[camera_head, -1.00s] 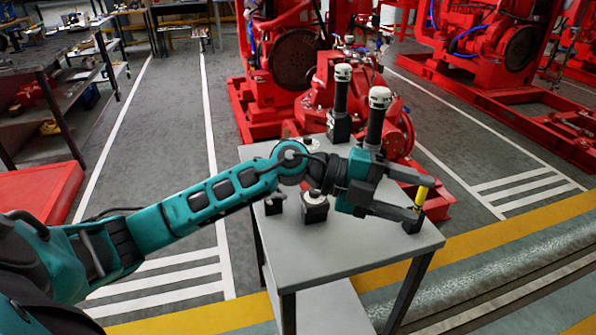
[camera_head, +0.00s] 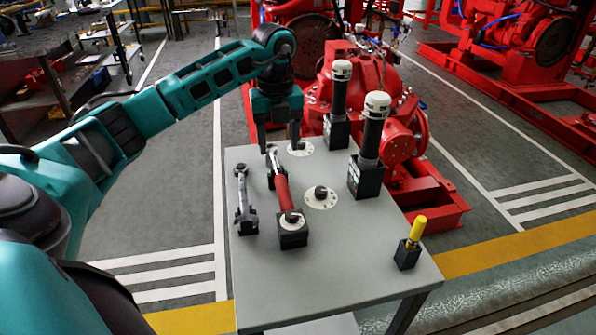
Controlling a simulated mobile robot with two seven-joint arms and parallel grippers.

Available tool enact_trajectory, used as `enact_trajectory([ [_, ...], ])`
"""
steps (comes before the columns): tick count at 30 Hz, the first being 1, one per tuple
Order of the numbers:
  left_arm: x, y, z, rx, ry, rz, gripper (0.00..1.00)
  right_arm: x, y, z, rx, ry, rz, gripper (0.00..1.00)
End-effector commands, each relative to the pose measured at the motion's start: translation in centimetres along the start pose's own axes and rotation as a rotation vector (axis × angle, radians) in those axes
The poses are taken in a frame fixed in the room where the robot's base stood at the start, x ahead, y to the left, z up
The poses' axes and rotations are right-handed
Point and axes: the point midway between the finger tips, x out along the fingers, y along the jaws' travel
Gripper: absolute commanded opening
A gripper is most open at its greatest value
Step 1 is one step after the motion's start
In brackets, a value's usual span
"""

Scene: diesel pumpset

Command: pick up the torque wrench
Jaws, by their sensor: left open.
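The torque wrench, with a red handle (camera_head: 283,194) and dark metal ends, lies on black holders on the grey table (camera_head: 330,270), pointing away from me. My left gripper (camera_head: 281,146) points down at its far end, with its fingers apart on either side of that end as seen from here. I cannot tell whether a finger touches it. The gripper is open and empty. My right gripper is not in view.
A silver wrench (camera_head: 241,198) lies just left of the red handle. Round white discs (camera_head: 321,197) are on the table. Two tall black tools with white tops (camera_head: 369,145) stand at right. A yellow-handled tool (camera_head: 417,229) stands in a black holder near the front right. Red pump machinery (camera_head: 400,135) stands behind.

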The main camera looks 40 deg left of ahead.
Motion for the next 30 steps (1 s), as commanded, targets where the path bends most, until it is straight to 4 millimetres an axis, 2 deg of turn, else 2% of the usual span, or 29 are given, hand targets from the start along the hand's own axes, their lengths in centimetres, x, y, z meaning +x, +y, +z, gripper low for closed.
enact_trajectory([
  [5,1.7,0.0,-0.1,0.002,0.003,0.003,0.58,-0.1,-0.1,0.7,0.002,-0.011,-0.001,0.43],
  [12,6.1,0.0,-0.1,0.002,0.004,0.001,0.58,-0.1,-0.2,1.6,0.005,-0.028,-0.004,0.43],
  [23,8.9,-0.1,0.1,0.003,0.004,0.0,0.58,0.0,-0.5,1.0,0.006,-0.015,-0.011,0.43],
  [30,12.4,0.0,0.5,0.003,0.005,0.0,0.58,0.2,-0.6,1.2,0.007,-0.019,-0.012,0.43],
])
